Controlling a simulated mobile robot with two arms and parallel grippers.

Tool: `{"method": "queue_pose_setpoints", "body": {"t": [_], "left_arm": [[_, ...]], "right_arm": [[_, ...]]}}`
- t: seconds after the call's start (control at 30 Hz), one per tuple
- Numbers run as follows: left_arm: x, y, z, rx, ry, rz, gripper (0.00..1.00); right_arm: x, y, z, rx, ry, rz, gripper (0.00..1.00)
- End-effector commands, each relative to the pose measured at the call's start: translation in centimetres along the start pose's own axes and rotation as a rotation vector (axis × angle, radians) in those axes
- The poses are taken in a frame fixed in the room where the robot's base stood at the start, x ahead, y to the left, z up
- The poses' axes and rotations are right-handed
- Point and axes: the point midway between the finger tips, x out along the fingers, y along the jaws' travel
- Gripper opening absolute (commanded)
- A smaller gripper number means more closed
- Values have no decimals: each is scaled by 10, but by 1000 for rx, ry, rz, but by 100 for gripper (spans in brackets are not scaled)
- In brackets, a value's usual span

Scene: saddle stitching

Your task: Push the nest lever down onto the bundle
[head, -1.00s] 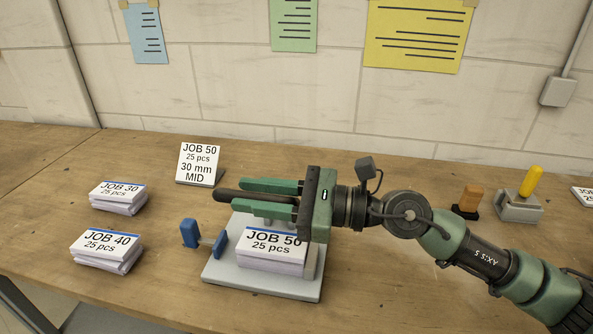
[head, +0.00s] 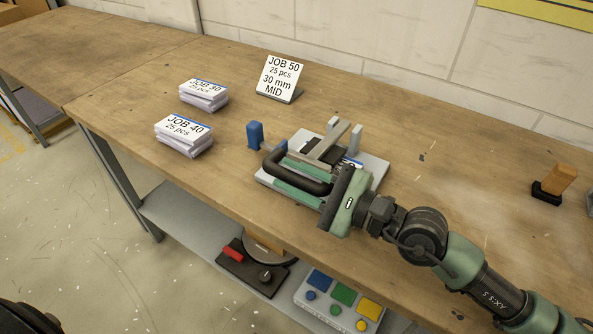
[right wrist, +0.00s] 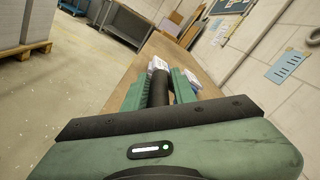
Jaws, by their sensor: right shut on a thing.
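My right gripper (head: 282,172) is shut on the black handle (head: 318,187) of the nest lever, with its green fingers on either side. The lever's grey bar (head: 333,146) lies across the nest, near two upright grey posts. The nest's light grey base plate (head: 372,165) sits on the bench. The JOB 50 bundle (head: 354,163) is mostly hidden under the lever and gripper; whether the lever touches it I cannot tell. The right wrist view shows the black handle (right wrist: 160,88) between the fingers.
A blue-handled part (head: 255,134) stands left of the nest. JOB 30 (head: 204,97) and JOB 40 (head: 184,138) stacks lie farther left. The JOB 50 sign (head: 279,80) stands behind. An orange-topped block (head: 556,182) is at right. The bench between is clear.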

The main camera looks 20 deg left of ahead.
Motion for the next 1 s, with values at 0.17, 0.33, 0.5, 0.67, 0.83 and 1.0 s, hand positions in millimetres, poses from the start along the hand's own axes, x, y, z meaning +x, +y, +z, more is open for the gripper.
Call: {"method": "queue_pose_setpoints", "body": {"t": [0.17,0.33,0.5,0.67,0.83,1.0], "left_arm": [[1,0,0,-1,1,0,0],[1,0,0,-1,1,0,0],[1,0,0,-1,1,0,0],[1,0,-2,-1,2,0,0],[1,0,-2,-1,2,0,0],[1,1,-2,-1,2,1,0]], "right_arm": [[-1,-2,-5,4,7,-6,0],[-1,-2,-5,4,7,-7,0],[-1,-2,-4,3,6,-7,43],[0,-2,-3,2,4,-5,43],[0,-1,-2,1,2,-4,43],[0,-1,-1,1,1,-4,43]]}}
